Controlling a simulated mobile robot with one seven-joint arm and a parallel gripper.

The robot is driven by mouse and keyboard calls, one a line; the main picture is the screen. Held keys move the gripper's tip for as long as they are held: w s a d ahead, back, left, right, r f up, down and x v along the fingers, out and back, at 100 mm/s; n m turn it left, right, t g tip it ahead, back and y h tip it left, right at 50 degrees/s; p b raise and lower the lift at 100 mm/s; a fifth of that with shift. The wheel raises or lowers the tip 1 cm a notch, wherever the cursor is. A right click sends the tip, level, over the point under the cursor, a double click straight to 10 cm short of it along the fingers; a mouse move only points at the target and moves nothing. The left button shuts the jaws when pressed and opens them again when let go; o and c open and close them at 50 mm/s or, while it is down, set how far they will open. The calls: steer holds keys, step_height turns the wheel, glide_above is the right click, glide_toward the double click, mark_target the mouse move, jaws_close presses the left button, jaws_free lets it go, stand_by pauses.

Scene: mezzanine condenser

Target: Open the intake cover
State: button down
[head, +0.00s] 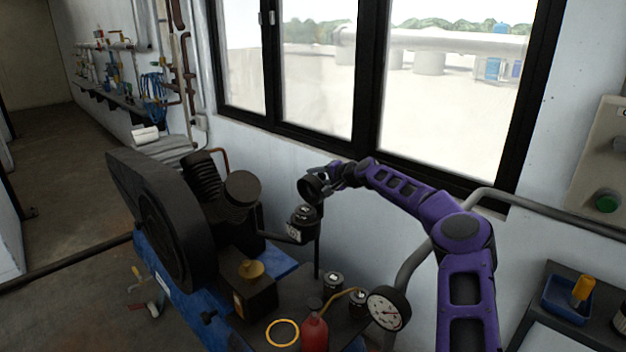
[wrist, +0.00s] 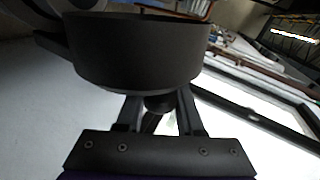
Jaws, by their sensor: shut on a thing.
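The intake cover (head: 309,189) is a dark round cap, tipped on its side above the dark cylindrical intake (head: 304,214) on the compressor. Its hollow side faces left in the head view. My gripper (head: 331,178) is at the cover's right side, by the wall under the window. In the wrist view the cover (wrist: 140,52) fills the upper middle. My gripper's two fingers (wrist: 158,108) are shut on a small dark knob (wrist: 158,102) on the cover. I cannot tell whether a hinge joins cover and intake.
The compressor's big dark flywheel guard (head: 165,215) and finned cylinder (head: 235,195) stand left. A pressure gauge (head: 388,309), a red bottle (head: 315,333) and a yellow ring (head: 282,333) are in front. A grey pipe (head: 415,258) runs along the wall. A side shelf (head: 548,318) stands right.

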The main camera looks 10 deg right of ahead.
steer(key=shift+w+d+f+m, duration=0.15)
steer(key=shift+w+d+m, duration=0.1)
steer(key=shift+m, duration=0.15)
stand_by(0.3)
steer(key=c, duration=0.5)
jaws_free()
steer(key=shift+d, duration=0.1)
steer(key=v, duration=1.7)
steer(key=shift+d+b, duration=0.25)
steer(key=shift+b, duration=0.1)
